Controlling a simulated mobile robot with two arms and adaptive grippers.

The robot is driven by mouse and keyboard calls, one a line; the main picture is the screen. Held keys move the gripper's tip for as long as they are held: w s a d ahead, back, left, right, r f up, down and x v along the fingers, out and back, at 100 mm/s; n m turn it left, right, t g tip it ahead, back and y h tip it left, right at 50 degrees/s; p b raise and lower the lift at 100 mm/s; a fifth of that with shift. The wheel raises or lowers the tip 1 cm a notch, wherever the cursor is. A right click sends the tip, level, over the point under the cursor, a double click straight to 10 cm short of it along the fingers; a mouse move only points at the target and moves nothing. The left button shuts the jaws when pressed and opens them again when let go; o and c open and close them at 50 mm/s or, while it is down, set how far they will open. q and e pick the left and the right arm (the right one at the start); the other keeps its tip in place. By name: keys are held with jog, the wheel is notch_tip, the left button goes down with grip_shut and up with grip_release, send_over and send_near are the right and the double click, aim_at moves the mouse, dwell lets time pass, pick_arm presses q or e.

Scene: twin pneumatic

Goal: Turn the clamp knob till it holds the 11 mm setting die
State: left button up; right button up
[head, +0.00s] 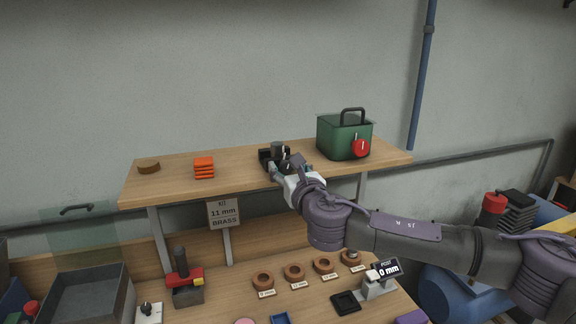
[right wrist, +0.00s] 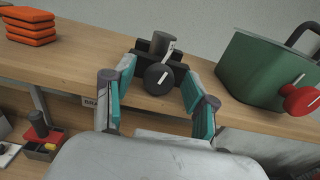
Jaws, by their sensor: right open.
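The clamp (head: 264,155) is a black block on the wooden shelf, and it also shows in the right wrist view (right wrist: 179,72). The setting die, a dark grey cylinder (head: 277,148), stands upright in it; in the right wrist view the die (right wrist: 161,43) has a pale tag. My right gripper (right wrist: 157,74) is open, with one teal-padded finger on each side of the knob. Whether the pads touch it I cannot tell. My left gripper is out of view.
On the shelf (head: 240,166), orange blocks (head: 204,168) lie left and a green box (head: 338,139) with a red knob (head: 361,148) stands close right. A sign (head: 223,212) reads 11 mm brass. Labelled rings (head: 294,271) and a 0 mm display (head: 388,270) are below.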

grip_shut()
jog(key=shift+f+m, duration=0.15)
jog(key=shift+m, duration=1.25)
grip_release()
jog(key=v, duration=1.2)
